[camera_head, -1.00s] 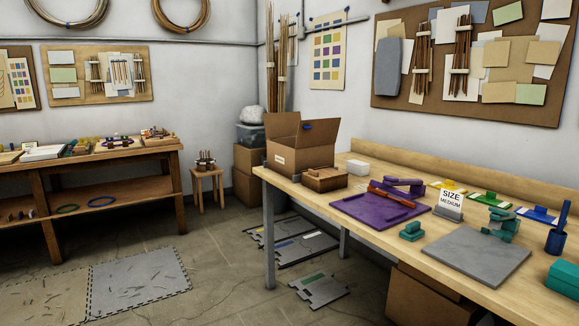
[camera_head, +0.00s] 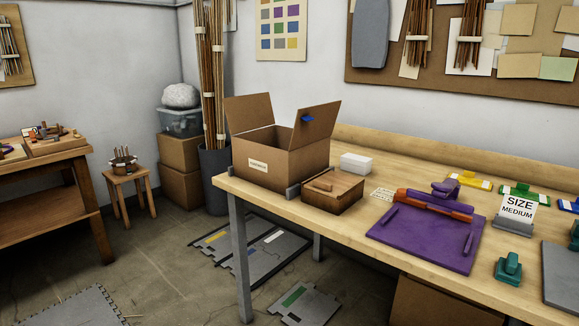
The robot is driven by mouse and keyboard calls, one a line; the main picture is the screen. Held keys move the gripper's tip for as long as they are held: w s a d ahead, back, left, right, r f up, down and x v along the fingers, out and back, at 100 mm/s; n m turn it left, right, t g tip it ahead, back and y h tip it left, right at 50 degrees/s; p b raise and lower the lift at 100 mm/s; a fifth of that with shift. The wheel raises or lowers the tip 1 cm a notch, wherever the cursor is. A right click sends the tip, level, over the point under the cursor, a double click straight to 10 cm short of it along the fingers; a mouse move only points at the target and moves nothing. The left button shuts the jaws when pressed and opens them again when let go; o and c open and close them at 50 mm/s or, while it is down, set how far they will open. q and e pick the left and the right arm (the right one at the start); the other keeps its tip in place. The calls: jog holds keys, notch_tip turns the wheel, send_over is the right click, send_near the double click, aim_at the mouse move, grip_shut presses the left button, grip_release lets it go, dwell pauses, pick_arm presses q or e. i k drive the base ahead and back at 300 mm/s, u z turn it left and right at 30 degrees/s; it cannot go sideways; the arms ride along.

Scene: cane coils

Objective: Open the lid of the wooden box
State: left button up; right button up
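The wooden box (camera_head: 333,196) is a small brown box on the workbench (camera_head: 350,234), near the bench's left end. Its lid (camera_head: 334,184) is shut and has a small raised wooden piece on top. It stands just in front of the open cardboard box (camera_head: 283,162) and left of the purple mat. Neither of my grippers is in view.
A white container (camera_head: 356,163) stands behind the wooden box. A purple board (camera_head: 420,245) with an orange-and-purple tool (camera_head: 434,205) lies to its right. A "SIZE MEDIUM" sign (camera_head: 517,208) and a teal tool (camera_head: 508,268) are further right.

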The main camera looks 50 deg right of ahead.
aim_at(334, 180)
jog(key=z, duration=0.8)
jog(key=i, duration=1.25)
jog(key=z, duration=0.95)
